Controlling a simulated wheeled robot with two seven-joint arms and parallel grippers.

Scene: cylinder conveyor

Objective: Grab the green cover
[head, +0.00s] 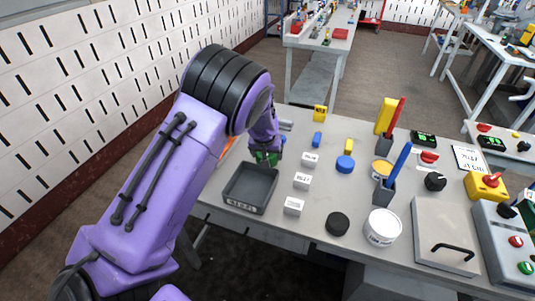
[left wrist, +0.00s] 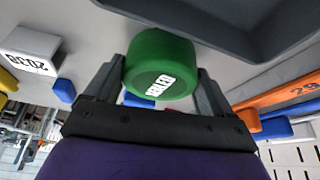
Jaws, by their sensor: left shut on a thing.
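The green cover (left wrist: 161,66) is a short round cylinder with a white label, seen large in the left wrist view between the two fingers of my left gripper (left wrist: 160,88). The gripper is shut on it. In the head view the green cover (head: 267,158) shows only as a small patch under my left gripper (head: 266,150), just behind the grey tray; the purple arm hides part of the area. I cannot tell whether the cover touches the table. My right gripper is not in view.
The grey tray (head: 233,201) lies in front of the cover. White labelled blocks (head: 293,206), a blue disc (head: 345,163) and a black disc (head: 338,222) stand to the right. Orange and blue pieces (left wrist: 270,127) are near the gripper. A slotted wall (head: 80,70) rises at left.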

